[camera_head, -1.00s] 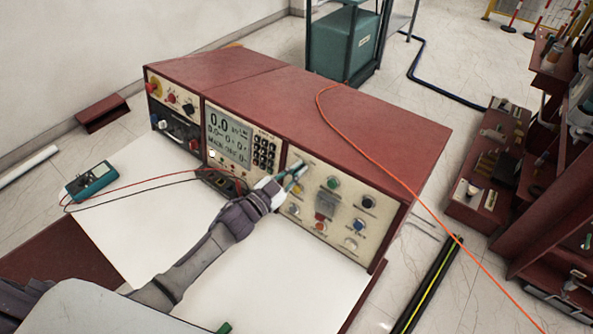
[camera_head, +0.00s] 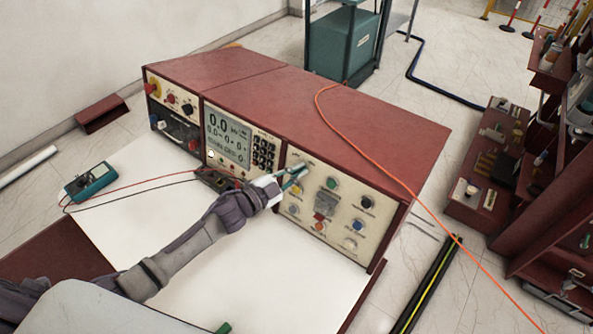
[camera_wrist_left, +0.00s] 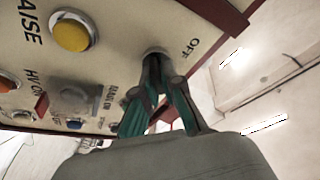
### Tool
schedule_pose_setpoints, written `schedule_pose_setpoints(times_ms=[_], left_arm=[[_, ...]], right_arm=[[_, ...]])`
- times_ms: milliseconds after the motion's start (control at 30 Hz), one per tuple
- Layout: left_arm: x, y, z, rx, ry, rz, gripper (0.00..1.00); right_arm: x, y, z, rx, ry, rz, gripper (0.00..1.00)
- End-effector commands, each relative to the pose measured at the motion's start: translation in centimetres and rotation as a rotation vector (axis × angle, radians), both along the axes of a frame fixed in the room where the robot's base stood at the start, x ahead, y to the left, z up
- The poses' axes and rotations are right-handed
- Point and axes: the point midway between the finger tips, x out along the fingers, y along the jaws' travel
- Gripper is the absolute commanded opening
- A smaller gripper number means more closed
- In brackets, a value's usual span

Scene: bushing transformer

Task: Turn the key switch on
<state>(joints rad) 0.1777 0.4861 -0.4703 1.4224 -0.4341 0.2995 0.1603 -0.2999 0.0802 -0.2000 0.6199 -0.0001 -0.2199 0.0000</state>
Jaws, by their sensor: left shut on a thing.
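The key switch sits at the upper left of the right-hand panel (camera_head: 335,215). It is mostly hidden by my gripper; its round mount (camera_wrist_left: 157,54) shows in the left wrist view beside the printed "OFF". My left gripper (camera_head: 297,171) reaches it from the front left. In the left wrist view the teal-padded fingers (camera_wrist_left: 158,85) are shut on the key switch, with their tips at the panel. The key itself is hidden between the fingers, so its angle cannot be told.
A yellow button (camera_wrist_left: 71,33) is close beside the fingers. Several other buttons and a grey flip cover (camera_head: 325,203) are lower on the panel. An orange cable (camera_head: 375,150) lies over the red console top (camera_head: 290,95). A teal multimeter (camera_head: 91,180) lies on the white desk surface (camera_head: 150,225).

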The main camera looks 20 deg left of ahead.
Motion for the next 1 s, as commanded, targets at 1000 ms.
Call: schedule_pose_setpoints(times_ms=[1000], left_arm=[[-4.2,2.8,-0.2,0.002,0.005,0.001,0.32]], right_arm=[[0.0,0.0,0.0,0.000,0.000,0.000,0.40]])
